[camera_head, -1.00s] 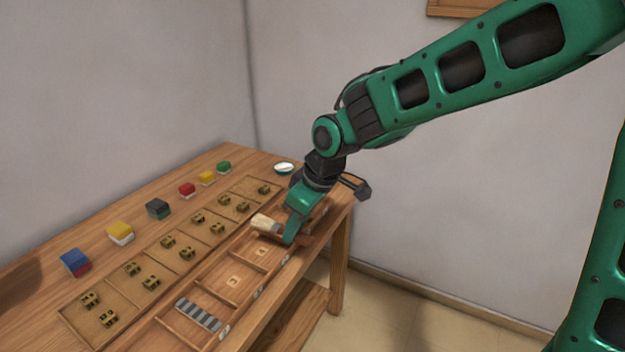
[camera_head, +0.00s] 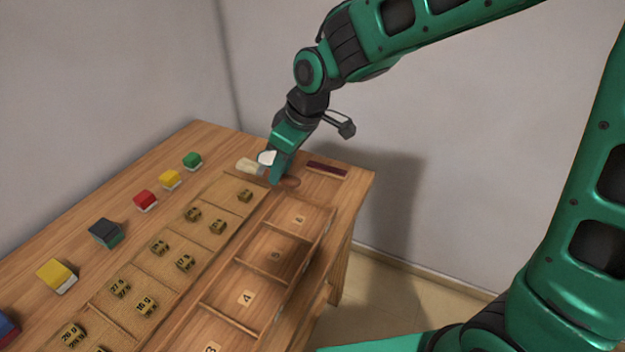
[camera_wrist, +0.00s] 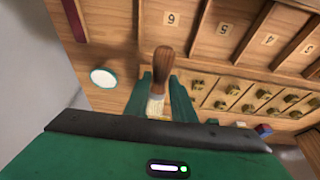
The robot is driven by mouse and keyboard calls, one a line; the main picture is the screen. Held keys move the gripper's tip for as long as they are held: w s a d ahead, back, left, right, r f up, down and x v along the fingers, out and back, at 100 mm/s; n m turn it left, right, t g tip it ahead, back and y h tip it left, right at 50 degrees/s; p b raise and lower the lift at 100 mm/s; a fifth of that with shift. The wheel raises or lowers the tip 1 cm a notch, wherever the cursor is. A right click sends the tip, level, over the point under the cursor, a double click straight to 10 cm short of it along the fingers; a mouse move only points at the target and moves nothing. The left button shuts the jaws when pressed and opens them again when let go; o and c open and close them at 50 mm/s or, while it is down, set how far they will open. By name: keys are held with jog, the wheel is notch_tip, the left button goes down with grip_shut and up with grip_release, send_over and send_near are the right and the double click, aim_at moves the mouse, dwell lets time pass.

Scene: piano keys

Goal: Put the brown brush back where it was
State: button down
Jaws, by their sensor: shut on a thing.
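The brush has a brown handle (camera_wrist: 163,65) and cream bristles (camera_head: 250,166). My gripper (camera_head: 275,176) is shut on it and holds it near the far end of the table, close to the white dish (camera_head: 266,157). In the wrist view the handle points away from my gripper and the bristles lie between the fingers (camera_wrist: 160,100). The numbered tray (camera_head: 262,262) lies along the table's near side; compartments 6 (camera_head: 300,219), 5 (camera_head: 275,256) and 4 (camera_head: 246,298) look empty. The brush's exact height above the table is hard to tell.
A dark red strip (camera_head: 327,168) lies at the table's far right corner. A shallow tray with weights (camera_head: 193,214) runs beside the numbered tray. Several coloured blocks (camera_head: 145,201) line the left side. The wall stands behind the table.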

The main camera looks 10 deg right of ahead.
jog(key=w+d+f, duration=0.1)
jog(key=d+f, duration=0.1)
jog(key=d, duration=0.1)
jog(key=w+d+f, duration=0.2)
jog(key=d, duration=0.2)
jog(key=w+d+f, duration=0.1)
jog(key=d+f, duration=0.2)
jog(key=shift+w+d, duration=0.3)
jog(key=shift+w, duration=0.1)
jog(key=shift+f, duration=2)
jog(key=c, duration=1.5)
grip_release()
jog(key=v, duration=1.2)
